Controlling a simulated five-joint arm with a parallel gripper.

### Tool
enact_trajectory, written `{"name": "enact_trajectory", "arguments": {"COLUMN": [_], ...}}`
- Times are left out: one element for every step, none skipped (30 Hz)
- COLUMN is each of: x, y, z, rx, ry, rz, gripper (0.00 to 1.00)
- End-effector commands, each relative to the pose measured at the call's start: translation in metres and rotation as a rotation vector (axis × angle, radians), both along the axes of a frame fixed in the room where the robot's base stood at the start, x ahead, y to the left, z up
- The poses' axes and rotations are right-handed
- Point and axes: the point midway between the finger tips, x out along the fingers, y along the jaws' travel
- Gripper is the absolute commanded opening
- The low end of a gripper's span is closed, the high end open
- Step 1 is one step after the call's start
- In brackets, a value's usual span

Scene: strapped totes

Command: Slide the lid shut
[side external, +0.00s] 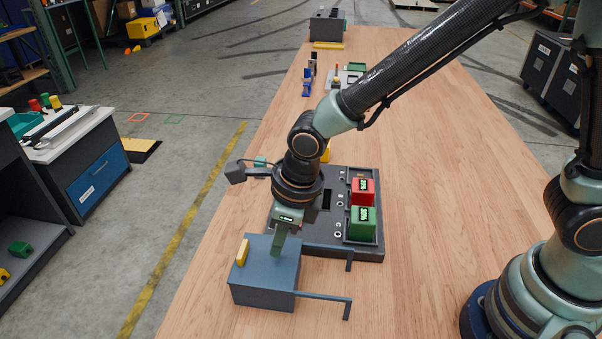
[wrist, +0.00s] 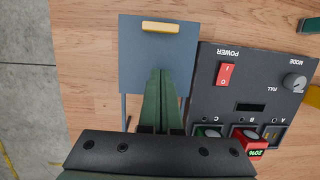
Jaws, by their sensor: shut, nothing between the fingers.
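A blue-grey box (side external: 262,293) stands near the table's front left edge. Its flat lid (side external: 263,246) lies over the top, with a yellow handle (side external: 242,252) near the left end. In the wrist view the lid (wrist: 135,65) shows with the handle (wrist: 160,27) at its far end. Thin rails (side external: 325,297) run out to the right of the box and look bare. My gripper (side external: 277,252) is shut and empty, pointing down at the lid's right part. Its green fingers (wrist: 162,74) hide part of the lid. I cannot tell whether the tips touch it.
A dark control panel (wrist: 215,105) with a red power switch (wrist: 226,74) and a knob (wrist: 294,82) sits close beside the box. Red (side external: 363,191) and green (side external: 362,222) blocks stand on it. The wooden table is clear to the right.

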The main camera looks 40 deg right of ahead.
Motion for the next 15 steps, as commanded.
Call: {"name": "enact_trajectory", "arguments": {"x": [0.001,-0.001,-0.002,-0.003,-0.004,-0.005,-0.006,-0.007,-0.008,-0.009,-0.01,-0.011,-0.011,-0.012,-0.013], "y": [0.0,-0.001,-0.003,-0.003,-0.005,-0.006,-0.007,-0.008,-0.009,-0.01,-0.011,-0.012,-0.012,-0.013,-0.013], "z": [0.012,0.018,0.025,0.031,0.036,0.043,0.048,0.053,0.06,0.064,0.067,0.073,0.076,0.079,0.082], "rx": [0.006,0.006,0.005,0.006,0.005,0.004,0.005,0.004,0.004,0.003,0.004,0.003,0.002,0.002,0.001], "ry": [-0.008,-0.008,-0.008,-0.008,-0.008,-0.007,-0.008,-0.007,-0.007,-0.006,-0.006,-0.005,-0.005,-0.004,-0.004], "rz": [0.0,0.0,0.0,0.0,0.0,0.0,0.0,0.0,0.0,0.0,0.0,-0.001,-0.001,-0.001,0.0], "gripper": [0.0,0.0,0.0,0.0,0.0,0.0,0.0,0.0,0.0,0.0,0.0,0.0,0.0,0.0,0.0]}}
